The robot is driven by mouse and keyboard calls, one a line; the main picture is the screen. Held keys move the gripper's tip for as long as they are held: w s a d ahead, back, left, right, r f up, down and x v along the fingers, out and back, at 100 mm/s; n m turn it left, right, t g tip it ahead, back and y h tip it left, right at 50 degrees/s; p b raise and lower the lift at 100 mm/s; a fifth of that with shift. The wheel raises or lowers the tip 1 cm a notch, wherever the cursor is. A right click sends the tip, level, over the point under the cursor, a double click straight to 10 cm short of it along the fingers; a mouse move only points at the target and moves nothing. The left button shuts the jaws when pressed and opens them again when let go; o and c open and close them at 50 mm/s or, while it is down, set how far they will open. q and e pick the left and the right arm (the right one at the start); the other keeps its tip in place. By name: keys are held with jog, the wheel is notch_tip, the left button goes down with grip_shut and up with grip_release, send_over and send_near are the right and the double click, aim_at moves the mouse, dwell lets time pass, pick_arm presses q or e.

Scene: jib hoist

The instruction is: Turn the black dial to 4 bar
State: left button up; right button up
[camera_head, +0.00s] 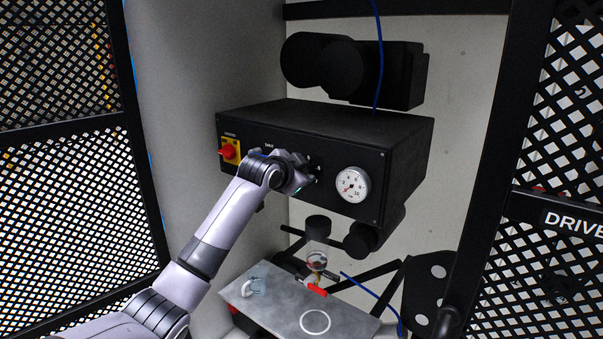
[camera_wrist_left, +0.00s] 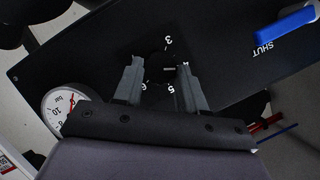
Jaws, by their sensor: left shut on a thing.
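The black dial (camera_wrist_left: 158,70) is on the front of a black control box (camera_head: 325,130). My left gripper (camera_head: 310,180) is at the box front and hides most of the dial in the head view. In the left wrist view the gripper's fingers (camera_wrist_left: 162,64) are shut on the dial, one on each side. The numbers 3, 4, 5 and 6 show around it, the 4 partly covered by a finger. A short white mark on the dial points about at the 4. A round white gauge (camera_head: 352,185) with a red needle is right of the dial; its reading is unclear.
A red rotary switch on a yellow plate (camera_head: 229,151) is at the box's left end. A blue handle marked SHUT (camera_wrist_left: 288,30) is near the gripper. A glass bowl (camera_head: 317,245) and a grey plate (camera_head: 285,310) are below. Mesh doors (camera_head: 70,205) flank the cabinet.

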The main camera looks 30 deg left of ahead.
dwell(0.4)
pick_arm(q)
jog(key=o, duration=1.1)
jog(key=shift+c, duration=0.2)
jog(key=a+b+v, duration=0.1)
jog(key=v, duration=0.6)
jog(key=shift+d, duration=0.45)
